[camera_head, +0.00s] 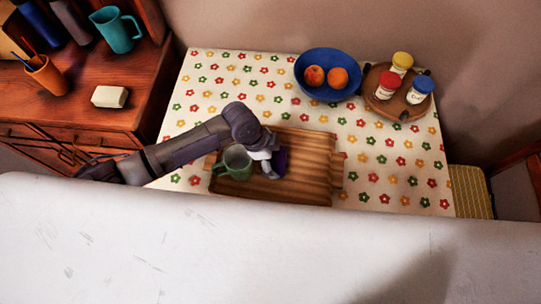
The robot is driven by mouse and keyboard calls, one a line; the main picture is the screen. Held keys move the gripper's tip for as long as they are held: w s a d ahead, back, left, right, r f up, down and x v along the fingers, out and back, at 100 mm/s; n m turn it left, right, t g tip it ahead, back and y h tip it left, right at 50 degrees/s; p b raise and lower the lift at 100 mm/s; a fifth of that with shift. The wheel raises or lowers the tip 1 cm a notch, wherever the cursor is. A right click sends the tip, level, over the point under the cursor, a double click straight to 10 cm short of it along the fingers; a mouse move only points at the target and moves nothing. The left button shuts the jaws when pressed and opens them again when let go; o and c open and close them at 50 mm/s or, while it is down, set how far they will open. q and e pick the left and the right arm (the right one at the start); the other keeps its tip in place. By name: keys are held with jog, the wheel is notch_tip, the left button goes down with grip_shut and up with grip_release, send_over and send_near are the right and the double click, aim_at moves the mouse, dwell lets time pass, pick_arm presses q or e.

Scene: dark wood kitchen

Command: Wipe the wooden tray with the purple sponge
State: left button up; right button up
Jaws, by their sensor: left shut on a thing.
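The wooden tray (310,170) lies on the flower-patterned tablecloth, near the table's front edge. The purple sponge (281,160) shows as a small patch over the middle of the tray. My left gripper (268,166) reaches in from the left and is shut on the sponge, low over the tray. The gripper hides part of the sponge, and I cannot tell whether the sponge touches the tray. A green mug (236,163) stands on the left part of the tray, close beside my left gripper. My right gripper is not in view.
A blue bowl (327,60) with two orange fruits and a round wooden board (385,106) with three capped jars stand at the back right. A wooden cabinet on the left holds a teal pitcher (116,30), an orange cup (46,74) and a pale block (109,97). The cloth behind the tray is clear.

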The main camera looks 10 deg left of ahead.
aim_at(275, 160)
pick_arm(q)
jog(key=shift+s, duration=0.3)
jog(key=shift+w+a+p, duration=0.1)
jog(key=shift+a+p, duration=0.55)
jog(key=shift+a, duration=1.2)
jog(key=shift+f, duration=0.1)
jog(key=shift+d, duration=0.15)
jog(key=shift+d, duration=1.75)
notch_tip(275, 160, up, 6)
jog(key=p, duration=0.6)
